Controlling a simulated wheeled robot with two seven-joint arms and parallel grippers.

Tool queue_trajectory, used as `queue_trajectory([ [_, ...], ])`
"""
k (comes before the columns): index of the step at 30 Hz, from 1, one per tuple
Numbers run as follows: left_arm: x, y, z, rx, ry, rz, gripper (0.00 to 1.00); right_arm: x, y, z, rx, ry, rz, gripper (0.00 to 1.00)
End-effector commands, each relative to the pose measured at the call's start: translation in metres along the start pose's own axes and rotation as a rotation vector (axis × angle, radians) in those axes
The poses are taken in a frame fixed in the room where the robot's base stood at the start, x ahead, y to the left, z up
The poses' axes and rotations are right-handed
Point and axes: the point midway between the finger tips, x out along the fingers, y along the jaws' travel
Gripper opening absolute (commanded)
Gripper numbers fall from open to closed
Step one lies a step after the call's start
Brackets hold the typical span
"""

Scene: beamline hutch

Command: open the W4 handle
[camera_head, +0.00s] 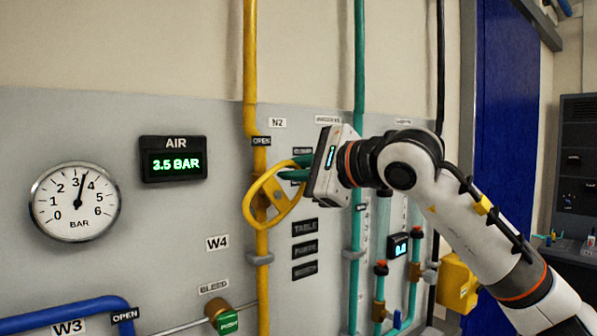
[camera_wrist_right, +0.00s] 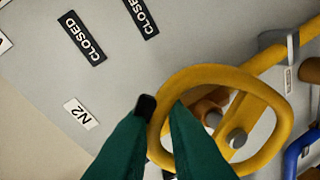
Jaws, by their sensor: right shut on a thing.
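The W4 handle is a yellow ring-shaped handle (camera_head: 252,203) on the yellow vertical pipe, above and to the right of the W4 label (camera_head: 217,243). It also shows in the wrist view as a yellow oval loop (camera_wrist_right: 283,125). My right gripper (camera_head: 291,169) reaches in from the right, its green fingers at the upper right part of the ring. In the wrist view the gripper (camera_wrist_right: 160,110) has the loop's rim between its two fingers, shut on it. The fingers hide part of the rim. My left gripper is out of view.
An OPEN tag (camera_head: 261,141) is on the yellow pipe (camera_head: 250,60) above the handle. CLOSED tags (camera_wrist_right: 82,38) show on the grey panel. A gauge (camera_head: 75,202) and an AIR display reading 3.5 BAR (camera_head: 173,159) are at left. Green pipes (camera_head: 359,70) run behind my right arm.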

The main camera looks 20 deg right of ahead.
Motion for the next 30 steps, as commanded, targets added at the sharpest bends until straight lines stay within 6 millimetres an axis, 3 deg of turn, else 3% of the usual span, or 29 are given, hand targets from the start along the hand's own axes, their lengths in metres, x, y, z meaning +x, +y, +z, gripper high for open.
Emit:
queue_trajectory([
  [18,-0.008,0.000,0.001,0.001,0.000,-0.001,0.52,0.002,0.002,-0.031,-0.569,-0.114,-0.042,0.00],
  [30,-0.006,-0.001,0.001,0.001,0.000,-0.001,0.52,0.004,-0.004,-0.044,-0.842,-0.171,-0.063,0.00],
])
